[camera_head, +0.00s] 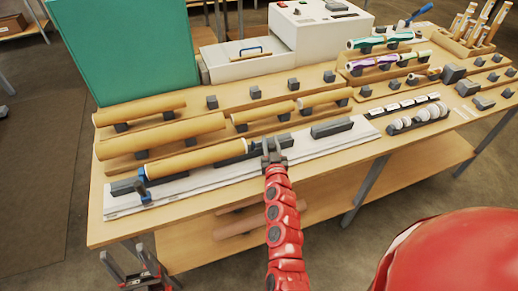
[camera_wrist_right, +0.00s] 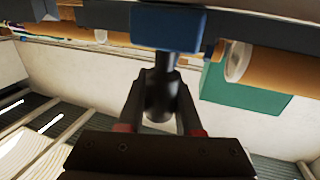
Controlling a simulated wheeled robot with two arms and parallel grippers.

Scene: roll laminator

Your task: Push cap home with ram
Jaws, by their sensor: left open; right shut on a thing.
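A long brown tube (camera_head: 197,159) lies along the front fixture (camera_head: 240,172), with a blue clamp (camera_head: 144,190) at its left end. My right gripper (camera_head: 272,158) is at the tube's right end and shut on the ram (camera_wrist_right: 160,92), whose dark round grip is between the fingers. A blue block (camera_wrist_right: 168,28) shows above that grip in the right wrist view. A pale round cap (camera_wrist_right: 238,62) shows in a tube end to the right of the blue block, apart from it. How far in the cap sits is unclear. My left gripper (camera_head: 128,263) is open and empty below the table's front left.
Several more tubes (camera_head: 160,137) rest on stepped wooden racks behind. A green box (camera_head: 125,45) and a white machine (camera_head: 320,35) stand at the back. White discs (camera_head: 418,118) sit in a rack at right. The fixture's right part is free of tubes.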

